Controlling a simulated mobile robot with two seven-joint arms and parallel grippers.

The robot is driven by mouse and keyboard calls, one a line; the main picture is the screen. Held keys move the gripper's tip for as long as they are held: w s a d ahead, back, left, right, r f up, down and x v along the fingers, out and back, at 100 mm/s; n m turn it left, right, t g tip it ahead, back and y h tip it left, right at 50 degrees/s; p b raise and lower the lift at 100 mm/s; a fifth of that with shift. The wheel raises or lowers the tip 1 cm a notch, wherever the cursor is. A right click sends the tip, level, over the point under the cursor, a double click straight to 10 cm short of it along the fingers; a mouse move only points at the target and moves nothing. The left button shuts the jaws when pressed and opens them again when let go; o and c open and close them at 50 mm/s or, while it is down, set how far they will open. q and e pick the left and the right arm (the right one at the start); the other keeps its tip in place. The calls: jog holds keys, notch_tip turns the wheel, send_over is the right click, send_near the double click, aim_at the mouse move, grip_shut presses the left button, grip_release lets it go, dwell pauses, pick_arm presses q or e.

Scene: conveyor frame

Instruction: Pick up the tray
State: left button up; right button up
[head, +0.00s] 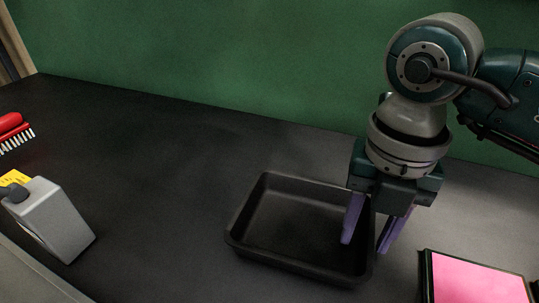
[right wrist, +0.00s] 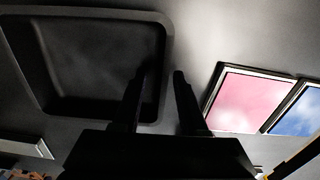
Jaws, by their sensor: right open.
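The tray (head: 290,222) is a shallow, empty black tray with rounded corners, lying flat on the dark surface. It also shows in the right wrist view (right wrist: 95,60). My right gripper (head: 366,245) points down at the tray's right wall, with its purple fingers apart. One finger is over the inside of the tray and the other is outside it, so they straddle the right rim. The fingers also show dark in the right wrist view (right wrist: 158,80). I cannot tell whether either finger touches the wall. My left gripper is not in view.
A black-framed box with a pink face (head: 475,280) lies close at the right, near the outer finger. A blue one (right wrist: 295,112) sits beside it. A grey block-like object (head: 58,218) and a red brush (head: 12,125) are at the left. A green wall (head: 220,70) stands behind.

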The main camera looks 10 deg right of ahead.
jog(key=shift+f, duration=0.3)
grip_shut()
dwell(1.2)
